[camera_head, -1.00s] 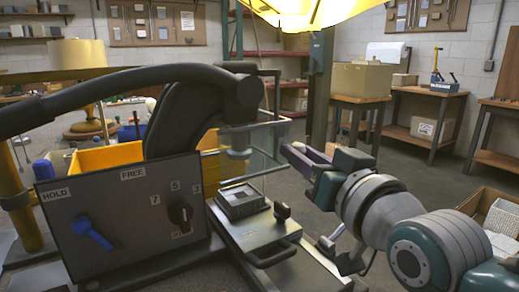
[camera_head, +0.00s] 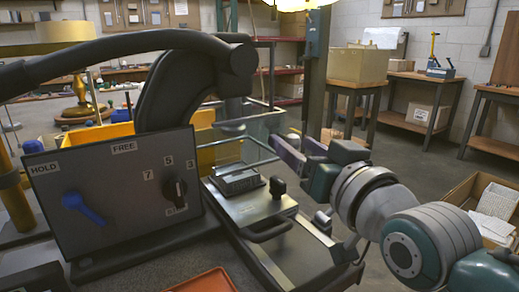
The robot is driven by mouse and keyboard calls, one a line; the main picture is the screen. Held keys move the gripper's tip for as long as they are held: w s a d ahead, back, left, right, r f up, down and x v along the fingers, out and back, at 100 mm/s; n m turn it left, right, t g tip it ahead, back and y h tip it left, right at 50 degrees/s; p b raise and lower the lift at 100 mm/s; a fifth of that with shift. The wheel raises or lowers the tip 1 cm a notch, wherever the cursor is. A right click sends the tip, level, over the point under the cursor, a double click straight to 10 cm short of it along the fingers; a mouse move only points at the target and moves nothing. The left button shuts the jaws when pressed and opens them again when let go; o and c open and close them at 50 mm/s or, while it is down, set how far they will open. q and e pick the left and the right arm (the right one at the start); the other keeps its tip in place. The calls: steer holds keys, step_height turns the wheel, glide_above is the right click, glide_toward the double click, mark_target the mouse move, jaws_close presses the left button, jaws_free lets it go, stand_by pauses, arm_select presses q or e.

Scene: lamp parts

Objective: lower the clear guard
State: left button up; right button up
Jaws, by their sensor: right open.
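The clear guard (camera_head: 262,132) is a see-through panel with thin edges at the press, just behind the metal fixture (camera_head: 238,182). It stands raised above the fixture, and its exact outline is faint. My right gripper (camera_head: 287,148), with purplish fingers, comes in from the right and is open. Its fingertips are at the guard's right edge; I cannot tell whether they touch it. The press has a dark curved arm (camera_head: 170,85) and a control panel (camera_head: 115,190) with a blue lever and a black knob. My left gripper is out of view.
A black-knobbed slide plate (camera_head: 255,208) lies in front of the fixture. An orange tray (camera_head: 205,282) is at the bottom edge. Yellow bins (camera_head: 120,132) stand behind the press. A cardboard box (camera_head: 485,200) is at the right. Open floor lies behind my right arm.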

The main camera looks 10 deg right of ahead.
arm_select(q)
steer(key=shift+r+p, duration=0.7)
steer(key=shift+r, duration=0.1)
arm_select(e)
steer(key=s+d, duration=0.1)
steer(key=s, duration=0.8)
steer(key=shift+s+d, duration=0.25)
steer(key=shift+s, duration=0.05)
